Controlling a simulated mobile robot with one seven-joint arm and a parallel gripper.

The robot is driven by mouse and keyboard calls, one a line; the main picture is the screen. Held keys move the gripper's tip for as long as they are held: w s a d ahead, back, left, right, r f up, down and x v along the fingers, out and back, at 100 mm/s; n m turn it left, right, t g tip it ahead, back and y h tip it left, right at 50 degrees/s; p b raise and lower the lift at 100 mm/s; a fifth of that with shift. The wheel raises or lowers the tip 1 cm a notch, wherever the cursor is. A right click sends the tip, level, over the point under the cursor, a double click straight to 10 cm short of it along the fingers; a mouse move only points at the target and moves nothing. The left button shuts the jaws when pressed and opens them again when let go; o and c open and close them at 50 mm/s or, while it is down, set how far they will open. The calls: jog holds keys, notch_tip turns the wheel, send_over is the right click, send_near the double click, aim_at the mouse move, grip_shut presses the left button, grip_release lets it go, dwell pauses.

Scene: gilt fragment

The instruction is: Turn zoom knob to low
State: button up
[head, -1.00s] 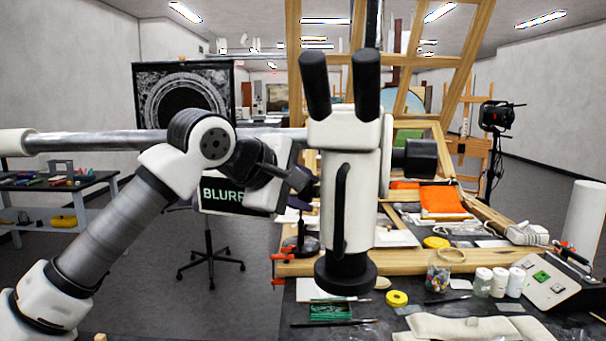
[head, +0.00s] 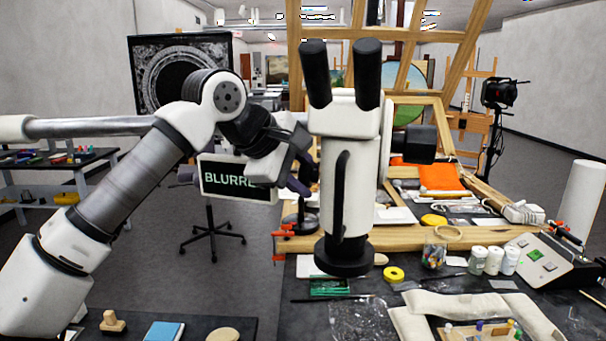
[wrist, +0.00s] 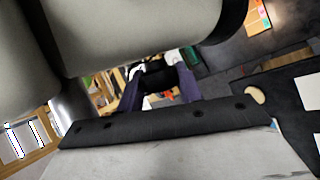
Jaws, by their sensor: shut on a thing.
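The white microscope (head: 346,180) with two black eyepieces stands tall in the middle of the head view. A black knob (head: 420,144) sticks out from its right side. My gripper (head: 305,172) is at its left side, with its fingertips partly hidden by my wrist. In the wrist view, the two purple fingers of my gripper (wrist: 159,88) close around a black rounded knob (wrist: 158,76), which appears to be the zoom knob on that side. The microscope's white body (wrist: 130,35) fills the top of the wrist view. No knob markings are readable.
A screen (head: 238,182) reading "BLURR", its end covered by my arm, stands behind my wrist. A wooden frame (head: 420,240) lies behind the microscope. Yellow tape (head: 393,274), white jars (head: 495,261) and a padded cushion (head: 505,305) crowd the table at right.

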jog(key=o, duration=1)
jog(key=b+v, duration=0.3)
jog(key=v, duration=1)
jog(key=shift+s+a+r, duration=0.2)
jog(key=shift+a+r, duration=0.05)
